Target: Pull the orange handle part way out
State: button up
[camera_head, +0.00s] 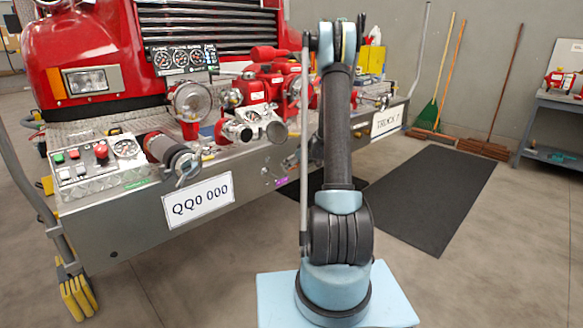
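The bumper pump's red body and valves (262,88) sit on the grey metal bumper (130,222) of a red fire truck. A control panel (95,162) with buttons and a gauge is at the bumper's left end. I cannot make out an orange pull handle for certain; my arm covers part of the bumper's right side. My arm (337,125) rises from its light blue base in front of the bumper. Its upper joint is near the top of the picture. My gripper cannot be made out, and whether it holds anything does not show.
A black mat (433,195) lies on the floor to the right. Brooms with orange and brown sticks (452,72) lean on the back wall. A grey workbench (550,130) with red equipment stands at far right. The concrete floor at front right is clear.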

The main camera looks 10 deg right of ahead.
jog(key=shift+w+a+f, duration=0.2)
jog(key=shift+w+f, duration=0.1)
jog(key=shift+f, duration=0.05)
jog(key=c, duration=1.5)
jog(key=shift+s+d, duration=0.45)
jog(key=shift+s, duration=0.2)
jog(key=shift+s+d, duration=0.45)
jog(key=shift+s, duration=0.15)
jog(key=o, duration=1.5)
jog(key=shift+r, duration=0.15)
